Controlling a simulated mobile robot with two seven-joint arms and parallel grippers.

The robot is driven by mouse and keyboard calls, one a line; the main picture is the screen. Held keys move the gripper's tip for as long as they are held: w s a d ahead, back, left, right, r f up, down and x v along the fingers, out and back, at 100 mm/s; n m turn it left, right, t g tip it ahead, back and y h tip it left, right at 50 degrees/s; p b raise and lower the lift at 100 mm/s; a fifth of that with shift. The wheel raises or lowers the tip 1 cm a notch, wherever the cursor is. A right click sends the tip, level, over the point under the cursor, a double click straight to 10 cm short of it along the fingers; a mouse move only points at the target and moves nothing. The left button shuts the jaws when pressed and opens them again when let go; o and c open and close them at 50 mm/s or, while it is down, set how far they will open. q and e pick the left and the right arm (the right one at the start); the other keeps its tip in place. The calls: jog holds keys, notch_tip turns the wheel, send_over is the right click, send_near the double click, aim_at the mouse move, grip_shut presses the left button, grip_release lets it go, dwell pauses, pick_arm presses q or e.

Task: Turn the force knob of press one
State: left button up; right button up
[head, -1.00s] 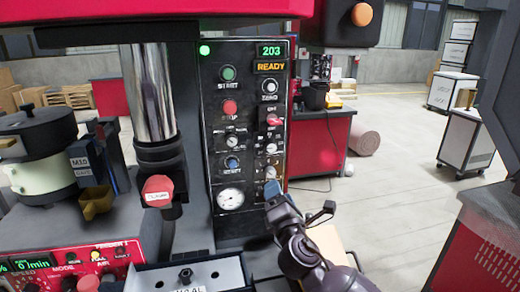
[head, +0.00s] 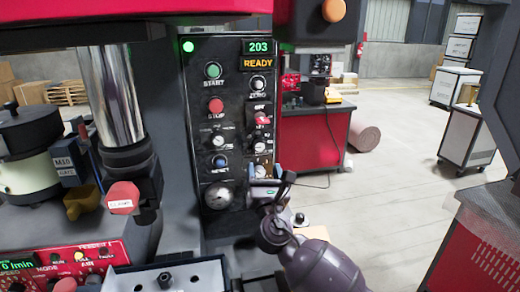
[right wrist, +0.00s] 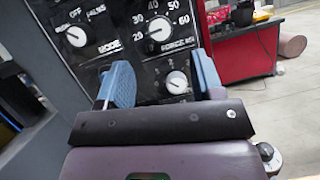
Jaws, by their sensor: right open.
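The force knob (right wrist: 160,30) of the press is a white-pointered dial with a printed number scale, at the top of the right wrist view. In the head view it appears as a small knob (head: 260,146) in the right column of the black control panel (head: 236,120). My right gripper (right wrist: 160,74) is open and faces the panel. A smaller knob (right wrist: 177,82) below the force knob shows between its blue fingers, and I cannot tell if they touch it. In the head view the right gripper (head: 268,184) is low at the panel's right side. My left gripper is not in view.
A mode knob (right wrist: 76,36) sits left of the force knob. Open floor lies right.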

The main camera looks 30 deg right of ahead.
aim_at(259, 148)
jog(key=x, duration=0.5)
jog(key=shift+w+d+r+p, duration=0.1)
jog(key=shift+w+r+p, duration=0.1)
jog(key=shift+w+p, duration=0.15)
jog(key=shift+x, duration=0.75)
jog(key=c, duration=0.9)
jog(key=shift+m, duration=0.3)
jog(key=m+h, duration=0.1)
jog(key=m, duration=0.1)
jog(key=m+g+h, duration=0.1)
jog(key=m, duration=0.1)
jog(key=shift+m+g+b, duration=0.3)
jog(key=shift+m+b, duration=0.1)
jog(key=shift+r+m+g+h, duration=0.1)
jog(key=shift+m+g+h, duration=0.45)
jog(key=shift+m, duration=1.05)
jog(key=shift+r+m+g+h, duration=0.1)
jog(key=shift+m+g+h, duration=0.4)
jog(key=shift+m, duration=1.1)
